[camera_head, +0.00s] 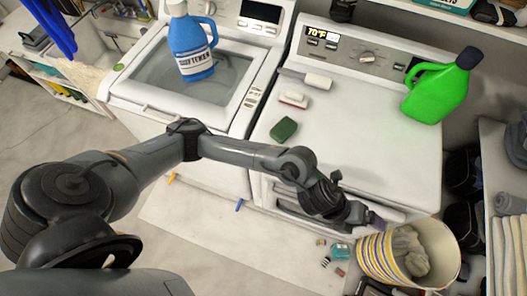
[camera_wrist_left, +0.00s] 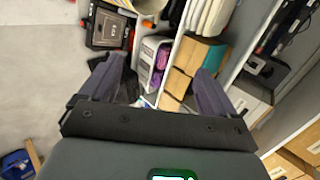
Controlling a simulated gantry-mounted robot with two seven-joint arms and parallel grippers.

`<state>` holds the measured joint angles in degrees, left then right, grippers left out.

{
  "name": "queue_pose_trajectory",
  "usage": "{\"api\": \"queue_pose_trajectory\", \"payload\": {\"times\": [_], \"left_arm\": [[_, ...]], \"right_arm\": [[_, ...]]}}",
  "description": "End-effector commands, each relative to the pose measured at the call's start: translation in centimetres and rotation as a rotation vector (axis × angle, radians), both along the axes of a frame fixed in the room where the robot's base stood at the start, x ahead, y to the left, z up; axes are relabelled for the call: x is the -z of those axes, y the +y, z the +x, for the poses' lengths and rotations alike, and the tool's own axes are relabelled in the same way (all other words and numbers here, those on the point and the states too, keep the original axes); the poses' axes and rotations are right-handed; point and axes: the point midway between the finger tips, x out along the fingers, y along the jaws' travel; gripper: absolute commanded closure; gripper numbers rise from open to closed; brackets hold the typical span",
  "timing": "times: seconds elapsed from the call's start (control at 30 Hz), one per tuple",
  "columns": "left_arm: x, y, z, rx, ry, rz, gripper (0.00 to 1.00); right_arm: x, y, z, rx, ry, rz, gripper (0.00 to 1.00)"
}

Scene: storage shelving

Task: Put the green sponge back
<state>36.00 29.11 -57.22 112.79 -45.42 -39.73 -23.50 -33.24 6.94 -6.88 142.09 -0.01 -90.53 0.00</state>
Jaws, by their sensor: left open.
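The green sponge (camera_head: 283,129) lies on the white top of the right-hand machine (camera_head: 345,135), near its front left part. My left arm reaches across in front of this machine. My left gripper (camera_head: 374,220) is at the machine's front right, beside the striped basket and well away from the sponge. In the left wrist view the gripper (camera_wrist_left: 160,70) is open, with nothing between its fingers. It faces shelving with boxes and folded cloths; the sponge is not recognisable there. My right gripper is not in view.
A white-handled brush (camera_head: 316,81) and a red-white brush (camera_head: 293,99) lie behind the sponge. A green bottle (camera_head: 436,94) and a blue bottle (camera_head: 192,48) stand on the machines. The striped basket (camera_head: 375,260) holds grey cloth. Small items (camera_head: 340,252) litter the floor.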

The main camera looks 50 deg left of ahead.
Motion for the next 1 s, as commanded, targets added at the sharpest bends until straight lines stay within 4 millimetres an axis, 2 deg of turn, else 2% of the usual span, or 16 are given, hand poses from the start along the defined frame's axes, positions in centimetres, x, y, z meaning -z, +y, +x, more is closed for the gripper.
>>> {"api": "queue_pose_trajectory", "payload": {"times": [0.03, 0.13, 0.27, 0.43, 0.6, 0.7, 0.8, 0.9, 1.0], "left_arm": [[-0.7, -0.9, -0.9, -0.097, 0.043, -0.086, 0.10], [-2.3, -0.5, -1.1, -0.333, 0.134, -0.236, 0.10], [-2.7, 3.0, -1.4, -0.683, 0.292, -0.397, 0.10], [-0.4, 11.1, -3.6, -1.184, 0.529, -0.527, 0.10], [3.0, 18.9, -8.7, -1.629, 0.726, -0.569, 0.10], [4.4, 22.3, -11.8, -1.826, 0.802, -0.566, 0.10], [5.3, 24.5, -14.3, -1.965, 0.853, -0.560, 0.10], [5.6, 25.7, -15.8, -2.044, 0.879, -0.554, 0.10], [5.8, 26.2, -16.5, -2.079, 0.890, -0.551, 0.10]], "right_arm": [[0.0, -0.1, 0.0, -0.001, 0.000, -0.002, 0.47], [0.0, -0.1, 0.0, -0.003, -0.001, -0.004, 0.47], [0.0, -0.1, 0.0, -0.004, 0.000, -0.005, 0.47], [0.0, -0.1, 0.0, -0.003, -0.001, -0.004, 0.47], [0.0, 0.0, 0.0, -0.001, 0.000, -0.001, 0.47], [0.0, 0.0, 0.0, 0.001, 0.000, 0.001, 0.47], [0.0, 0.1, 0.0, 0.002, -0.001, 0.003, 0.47], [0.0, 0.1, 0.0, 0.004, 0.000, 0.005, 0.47], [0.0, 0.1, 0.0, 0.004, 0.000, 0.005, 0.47]]}}
